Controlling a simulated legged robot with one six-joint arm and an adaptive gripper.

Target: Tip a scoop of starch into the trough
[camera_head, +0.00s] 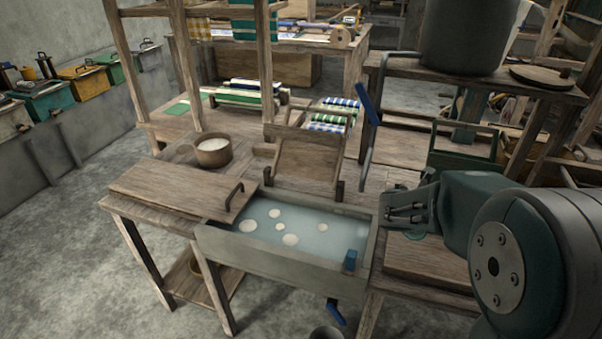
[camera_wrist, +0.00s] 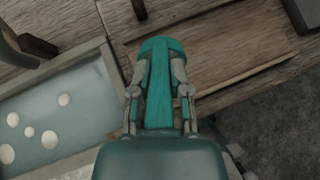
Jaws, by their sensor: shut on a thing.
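The trough (camera_head: 255,262) is a grey-framed basin of pale bluish liquid with several round whitish patches floating in it; part of it shows at left in the wrist view (camera_wrist: 108,75). A wooden bowl (camera_head: 213,158) of white starch (camera_head: 212,143) stands behind the trough, to the left. My gripper (camera_head: 398,207) is beside the trough's right end, above a wooden board. In the wrist view my gripper (camera_wrist: 158,85) is shut on a teal, round-ended thing, seemingly the scoop (camera_wrist: 158,52). Whether it holds starch cannot be seen.
A wooden lid (camera_head: 170,190) with a handle lies at the trough's left. A blue clip (camera_head: 350,261) sits at the trough's front right, with a blue tap (camera_head: 336,313) below. A wooden frame (camera_head: 305,160) stands behind the trough. A dark pot (camera_head: 462,35) stands on the shelf at right.

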